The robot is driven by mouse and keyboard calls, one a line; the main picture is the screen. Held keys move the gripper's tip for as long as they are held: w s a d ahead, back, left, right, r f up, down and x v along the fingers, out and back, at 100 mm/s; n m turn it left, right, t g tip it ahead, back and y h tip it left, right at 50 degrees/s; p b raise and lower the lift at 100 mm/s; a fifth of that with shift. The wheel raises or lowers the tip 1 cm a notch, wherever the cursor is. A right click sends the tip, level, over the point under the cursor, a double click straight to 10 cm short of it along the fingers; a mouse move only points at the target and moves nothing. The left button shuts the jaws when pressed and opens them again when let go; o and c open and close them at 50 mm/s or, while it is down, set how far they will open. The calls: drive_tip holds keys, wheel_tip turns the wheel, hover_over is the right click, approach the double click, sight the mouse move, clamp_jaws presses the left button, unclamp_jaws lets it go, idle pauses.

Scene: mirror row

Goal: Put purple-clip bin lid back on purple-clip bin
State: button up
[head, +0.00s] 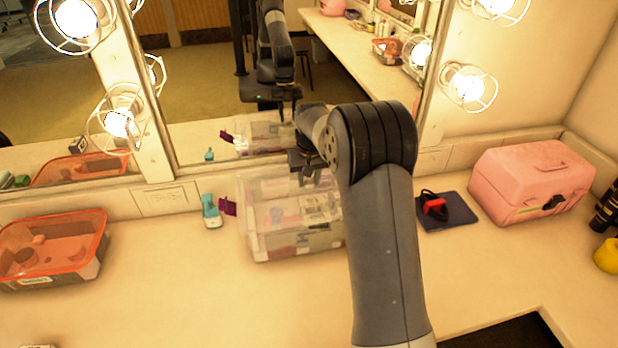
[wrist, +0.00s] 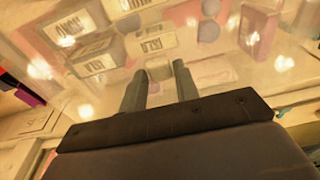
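The purple-clip bin (head: 290,251) is a clear box with labelled packets inside, standing on the counter below the mirror. A purple clip (head: 228,207) sticks out at its left side; purple also shows at the left of the wrist view (wrist: 28,92). The clear lid (head: 262,187) looks raised over the back of the bin; its exact edges are hard to see. My gripper (head: 305,168) is above it, partly hidden by my arm. In the wrist view my fingers (wrist: 160,72) stand apart with a pale block, seemingly the lid's handle, between them. Bulb reflections show across the clear plastic.
A teal item (head: 210,212) stands just left of the bin. An orange-rimmed bin (head: 88,262) is at far left. Right of my arm are a dark mat (head: 458,213) with a red-and-black item and a pink case (head: 530,182).

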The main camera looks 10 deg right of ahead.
drive_tip(key=o, duration=0.4)
drive_tip(key=shift+r, duration=0.1)
wheel_tip(320, 180, up, 16)
drive_tip(key=s+p, duration=0.1)
drive_tip(key=p, duration=0.4)
drive_tip(key=shift+s+r, duration=0.2)
drive_tip(key=shift+s, duration=0.1)
idle(0.8)
drive_tip(key=shift+w+f+b, duration=0.2)
drive_tip(key=shift+f+b, duration=1.25)
drive_tip(key=shift+f, duration=1.15)
drive_tip(key=shift+w+f+b, duration=0.15)
drive_tip(key=shift+f+b, duration=1.3)
drive_tip(key=shift+f, duration=1.1)
drive_tip(key=shift+r, duration=0.1)
